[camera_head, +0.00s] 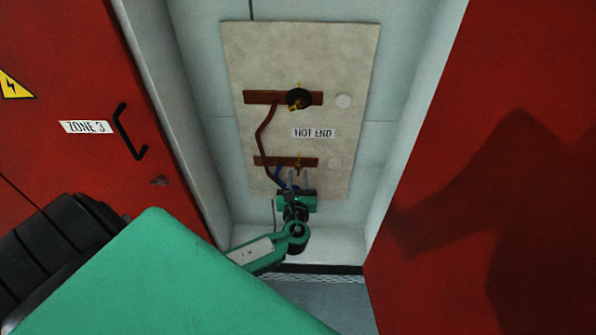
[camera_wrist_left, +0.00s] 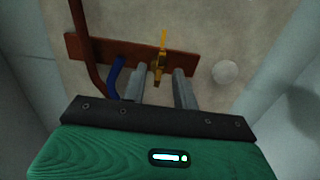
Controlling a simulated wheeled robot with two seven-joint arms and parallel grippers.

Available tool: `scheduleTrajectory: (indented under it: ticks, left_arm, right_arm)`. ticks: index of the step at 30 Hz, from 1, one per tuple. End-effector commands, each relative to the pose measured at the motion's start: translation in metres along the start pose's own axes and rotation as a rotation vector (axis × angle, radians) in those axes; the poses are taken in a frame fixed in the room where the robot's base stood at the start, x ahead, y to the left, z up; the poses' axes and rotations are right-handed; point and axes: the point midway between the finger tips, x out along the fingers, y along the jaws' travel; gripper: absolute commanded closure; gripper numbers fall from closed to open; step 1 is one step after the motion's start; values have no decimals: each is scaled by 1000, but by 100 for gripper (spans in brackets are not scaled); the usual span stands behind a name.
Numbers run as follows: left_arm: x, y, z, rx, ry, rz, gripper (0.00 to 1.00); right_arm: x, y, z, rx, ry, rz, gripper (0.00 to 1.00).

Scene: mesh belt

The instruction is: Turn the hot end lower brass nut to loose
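The lower brass nut (camera_head: 299,163) sits on the lower copper-coloured bar of the panel marked HOT END. In the left wrist view the brass nut (camera_wrist_left: 158,62) has a thin yellow pointer standing up from it. My left gripper (camera_head: 298,178) is just below the nut. In the wrist view the two grey fingers of my left gripper (camera_wrist_left: 164,80) are apart, one on each side of the nut's lower part. I cannot tell whether they touch it. My right gripper is not in view.
The beige panel (camera_head: 245,50) also carries an upper bar with a dark round knob (camera_head: 299,98). A brown pipe (camera_head: 264,140) and a blue hose (camera_wrist_left: 115,75) run close left of the left gripper. Red doors (camera_head: 60,130) flank the recess.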

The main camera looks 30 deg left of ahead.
Motion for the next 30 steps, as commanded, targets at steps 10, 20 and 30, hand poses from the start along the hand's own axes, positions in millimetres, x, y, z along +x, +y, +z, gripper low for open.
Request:
scheduleTrajectory:
  ticks: [10, 20, 30]
  left_arm:
    - [17, 0, 0, -1, 1, 1, 71]
    - [17, 0, 0, -1, 1, 1, 100]
    - [17, 0, -2, -27, 1, 0, 100]
  right_arm:
    - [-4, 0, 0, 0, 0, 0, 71]
    - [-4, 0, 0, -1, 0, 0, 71]
    - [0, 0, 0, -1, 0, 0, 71]
